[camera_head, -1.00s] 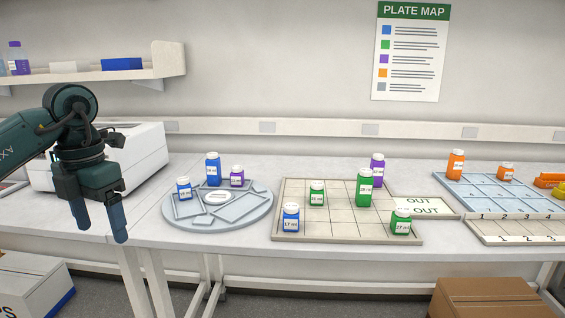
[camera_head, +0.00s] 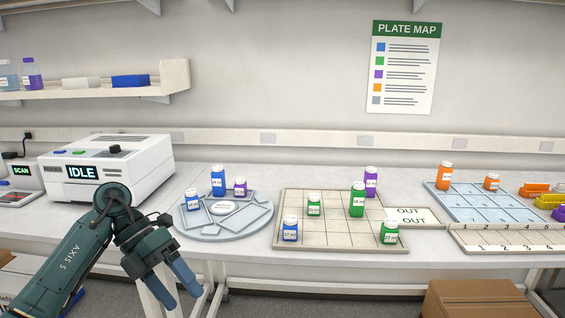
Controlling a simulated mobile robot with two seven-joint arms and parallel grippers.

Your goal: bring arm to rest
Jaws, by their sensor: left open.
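My left arm comes in from the lower left, and its gripper (camera_head: 181,290) hangs below and in front of the bench's front edge. Its two blue fingers are apart with nothing between them, and they point down to the right. The gripper is clear of the round grey tray (camera_head: 262,217) and its bottles. My right gripper is out of view.
A white machine (camera_head: 110,165) reading IDLE stands behind my left arm. The round tray holds blue and purple bottles. A beige grid board (camera_head: 335,239) carries several bottles. A blue rack (camera_head: 470,211) stands at the right. A cardboard box (camera_head: 480,300) is below.

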